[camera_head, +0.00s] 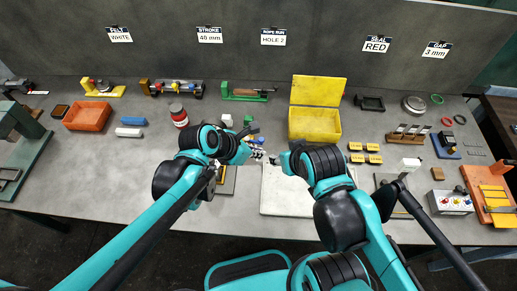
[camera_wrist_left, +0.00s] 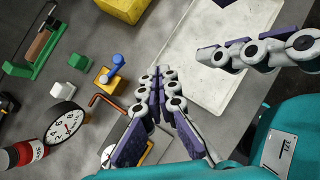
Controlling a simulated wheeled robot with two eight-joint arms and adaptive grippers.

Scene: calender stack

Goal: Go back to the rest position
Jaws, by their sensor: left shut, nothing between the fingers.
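My left gripper (camera_head: 257,153) is over the middle of the bench in the head view, small and partly hidden by the teal and black arm. In the left wrist view its two fingers (camera_wrist_left: 164,74) come together at the tips with nothing between them. My right gripper is mostly hidden behind its own arm in the head view. Its grey links and purple pads (camera_wrist_left: 225,50) show at the upper right of the left wrist view, close to the left fingers. Whether it is open or shut is unclear.
A white board (camera_head: 285,195) lies below the grippers. A dial gauge (camera_wrist_left: 64,123), a red-and-black can (camera_wrist_left: 22,153) and a yellow block with a blue handle (camera_wrist_left: 110,76) are near the left gripper. An open yellow box (camera_head: 314,124) stands behind. The front bench edge is mostly clear.

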